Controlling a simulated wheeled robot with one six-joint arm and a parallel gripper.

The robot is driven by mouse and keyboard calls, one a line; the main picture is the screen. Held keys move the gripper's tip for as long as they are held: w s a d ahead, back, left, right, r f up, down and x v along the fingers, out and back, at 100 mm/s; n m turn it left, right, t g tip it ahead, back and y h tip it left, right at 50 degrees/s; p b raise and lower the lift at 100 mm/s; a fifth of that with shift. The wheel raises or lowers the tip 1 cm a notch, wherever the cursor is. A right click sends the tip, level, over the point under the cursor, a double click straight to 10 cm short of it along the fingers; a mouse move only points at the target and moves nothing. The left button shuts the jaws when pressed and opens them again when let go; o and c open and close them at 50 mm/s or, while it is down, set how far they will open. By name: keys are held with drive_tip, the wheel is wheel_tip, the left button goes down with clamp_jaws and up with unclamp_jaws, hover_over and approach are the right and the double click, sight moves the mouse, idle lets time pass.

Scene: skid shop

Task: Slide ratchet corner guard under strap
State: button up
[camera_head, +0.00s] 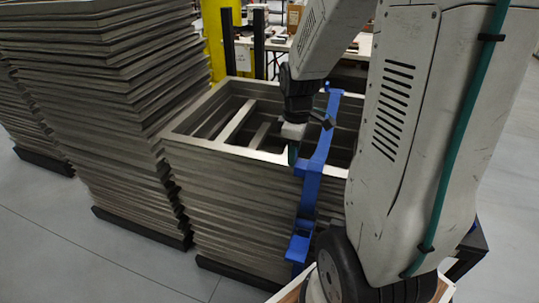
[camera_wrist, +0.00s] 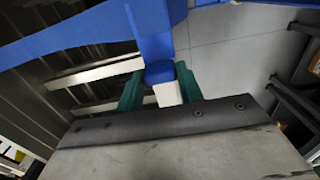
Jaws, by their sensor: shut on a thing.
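A blue strap (camera_head: 320,150) runs over the top of a stack of grey metal frames (camera_head: 220,195) and down its near side. A wider blue piece, seemingly the corner guard (camera_head: 308,170), sits at the stack's top front edge by the strap; I cannot tell whether it is under it. My gripper (camera_head: 293,155) is at that edge, just left of the strap. In the wrist view the green fingers (camera_wrist: 160,88) are shut on a blue part, seemingly of the guard (camera_wrist: 160,72). The strap (camera_wrist: 60,40) crosses above. A blue ratchet-like block (camera_head: 300,247) hangs low on the near side.
Taller stacks of grey frames (camera_head: 115,100) stand close on the left. A yellow post (camera_head: 217,40) and a white worktable (camera_head: 273,43) are behind. My arm hides the stack's right side. The grey floor (camera_head: 70,240) at front left is clear.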

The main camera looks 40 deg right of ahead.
sight(300, 163)
drive_tip(key=shift+s+d, duration=0.45)
drive_tip(key=shift+s, duration=0.2)
drive_tip(key=shift+s+d+r, duration=0.1)
drive_tip(key=shift+d, duration=0.05)
drive_tip(key=o, duration=0.8)
drive_tip(key=shift+r, duration=2.2)
drive_tip(key=shift+r, duration=2)
